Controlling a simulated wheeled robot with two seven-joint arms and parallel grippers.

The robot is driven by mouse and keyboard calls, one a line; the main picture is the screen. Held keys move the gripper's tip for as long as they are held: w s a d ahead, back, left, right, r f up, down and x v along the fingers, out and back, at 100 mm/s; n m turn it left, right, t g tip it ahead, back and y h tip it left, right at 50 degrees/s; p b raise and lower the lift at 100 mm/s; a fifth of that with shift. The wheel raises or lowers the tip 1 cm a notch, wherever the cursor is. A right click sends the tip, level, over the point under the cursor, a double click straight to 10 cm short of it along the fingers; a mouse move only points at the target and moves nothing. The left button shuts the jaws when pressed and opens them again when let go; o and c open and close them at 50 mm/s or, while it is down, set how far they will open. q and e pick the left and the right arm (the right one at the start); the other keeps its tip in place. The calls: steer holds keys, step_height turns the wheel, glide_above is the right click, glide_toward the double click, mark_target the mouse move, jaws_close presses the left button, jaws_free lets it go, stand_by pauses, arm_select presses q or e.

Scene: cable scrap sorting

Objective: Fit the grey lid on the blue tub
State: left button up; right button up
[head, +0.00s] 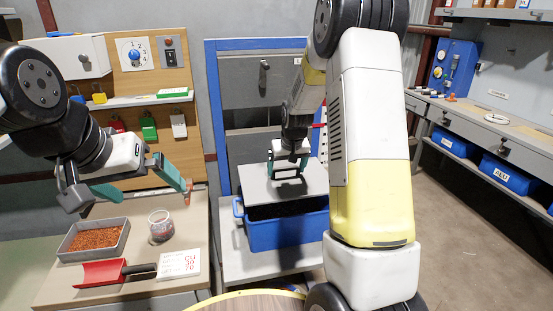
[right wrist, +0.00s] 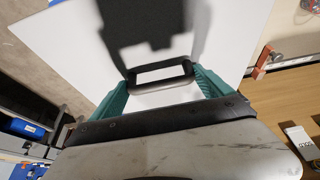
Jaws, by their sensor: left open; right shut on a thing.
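The grey lid (head: 257,187) is a flat plate with a dark bar handle, which shows in the right wrist view (right wrist: 160,72). My right gripper (head: 287,171) is shut on this handle, with a teal finger at each end of it in the right wrist view. The lid is over the blue tub (head: 275,236) and apart from its front rim; the tub's dark inside shows below the lid's front edge. My right arm hides the right part of the tub. My left gripper (head: 146,187) is open and empty above the wooden bench at left.
The bench holds a grey tray of copper-coloured granules (head: 62,248), a glass jar (head: 160,226), a red scoop (head: 101,273) and a white card (head: 178,263). A yellow-edged round table (head: 250,303) is at the front. Floor on the right is clear.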

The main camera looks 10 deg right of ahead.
mark_target(287, 180)
steer(key=shift+f, duration=3.35)
steer(key=shift+s, duration=0.1)
steer(key=o, duration=1.4)
steer(key=v, duration=0.7)
steer(key=shift+s+r, duration=0.1)
steer(key=shift+r, duration=0.15)
steer(key=s+a+r+t+y, duration=0.1)
steer(key=s+a+r, duration=0.1)
steer(key=s+r, duration=0.75)
steer(key=s+a+r+y, duration=0.1)
steer(key=s+a+r, duration=0.1)
steer(key=s+r, duration=0.75)
steer(key=shift+t, duration=0.4)
steer(key=s, duration=0.7)
steer(key=s+a, duration=0.1)
steer(key=s, duration=0.2)
steer(key=shift+s+r, duration=0.35)
steer(key=shift+r, duration=0.05)
